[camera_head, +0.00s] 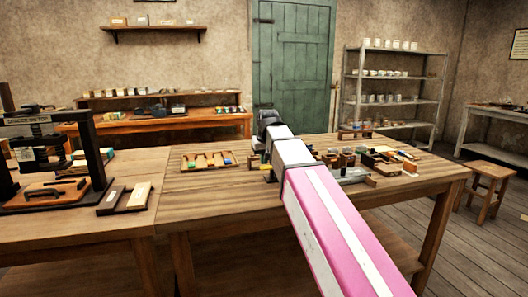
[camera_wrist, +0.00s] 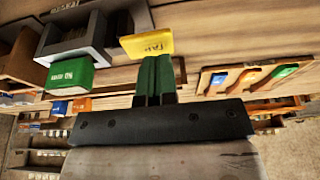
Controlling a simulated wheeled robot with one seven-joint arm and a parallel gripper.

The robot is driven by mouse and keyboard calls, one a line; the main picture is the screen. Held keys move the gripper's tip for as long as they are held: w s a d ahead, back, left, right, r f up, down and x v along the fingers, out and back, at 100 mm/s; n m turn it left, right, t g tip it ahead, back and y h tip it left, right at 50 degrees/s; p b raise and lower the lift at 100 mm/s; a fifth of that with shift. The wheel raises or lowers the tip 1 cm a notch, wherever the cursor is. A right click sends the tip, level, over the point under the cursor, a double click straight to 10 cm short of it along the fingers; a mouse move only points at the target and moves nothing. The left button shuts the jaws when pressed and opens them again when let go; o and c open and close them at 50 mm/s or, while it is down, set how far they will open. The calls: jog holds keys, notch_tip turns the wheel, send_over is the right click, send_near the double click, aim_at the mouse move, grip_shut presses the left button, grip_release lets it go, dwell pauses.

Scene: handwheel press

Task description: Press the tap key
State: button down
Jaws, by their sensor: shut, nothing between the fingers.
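In the wrist view, a yellow key (camera_wrist: 146,43) with dark lettering that looks like "TAP" is just beyond my fingertips. My gripper (camera_wrist: 154,62) has its two green fingers together, with nothing between them. The fingertips are very near the key's lower edge; I cannot tell whether they touch. In the head view my arm reaches over the middle table and hides the key and fingers.
A green labelled block (camera_wrist: 70,76) and a grey open box (camera_wrist: 75,38) are left of the fingers. A wooden rack (camera_head: 207,161) with coloured pieces lies on the table's left part. A press (camera_head: 50,160) stands far left. Small objects crowd the table's right.

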aim_at(262, 168)
jog(key=shift+f, duration=0.45)
jog(key=shift+a+f, duration=0.1)
jog(key=shift+f, duration=0.35)
jog(key=shift+s+a+f, duration=0.25)
jog(key=shift+s+f, duration=0.05)
jog(key=shift+f, duration=0.4)
jog(key=shift+a+r, duration=0.2)
jog(key=shift+r, duration=0.25)
jog(key=s+a+r, duration=0.1)
jog(key=r, duration=0.5)
jog(key=s+a+r, duration=0.2)
jog(key=r, duration=0.4)
jog(key=shift+s+r, duration=0.3)
jog(key=shift+r, duration=0.1)
